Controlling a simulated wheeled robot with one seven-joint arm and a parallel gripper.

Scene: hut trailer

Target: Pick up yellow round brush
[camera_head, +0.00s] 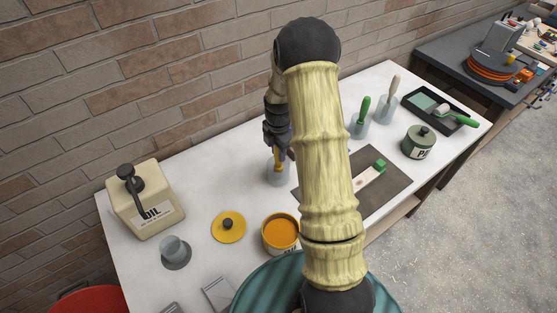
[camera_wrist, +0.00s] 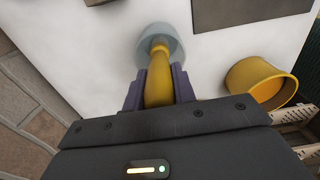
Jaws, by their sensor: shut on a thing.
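The yellow round brush (camera_wrist: 158,84) is between the two fingers of my gripper (camera_wrist: 160,86) in the wrist view. My gripper is shut on its handle. The brush's lower end is in or over a pale grey cup (camera_wrist: 176,42); I cannot tell whether it touches the bottom. In the head view my gripper (camera_head: 279,150) is above the same cup (camera_head: 279,175), and a bit of the yellow brush (camera_head: 279,160) shows below the fingers. My arm hides part of the table.
An open can of orange paint (camera_head: 281,234) and its yellow lid (camera_head: 228,226) are near the cup. An oil can (camera_head: 146,198) stands left. Cups with a green brush (camera_head: 363,112) and a beige brush (camera_head: 391,91) stand right, beside a green can (camera_head: 418,142). A brick wall runs behind.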

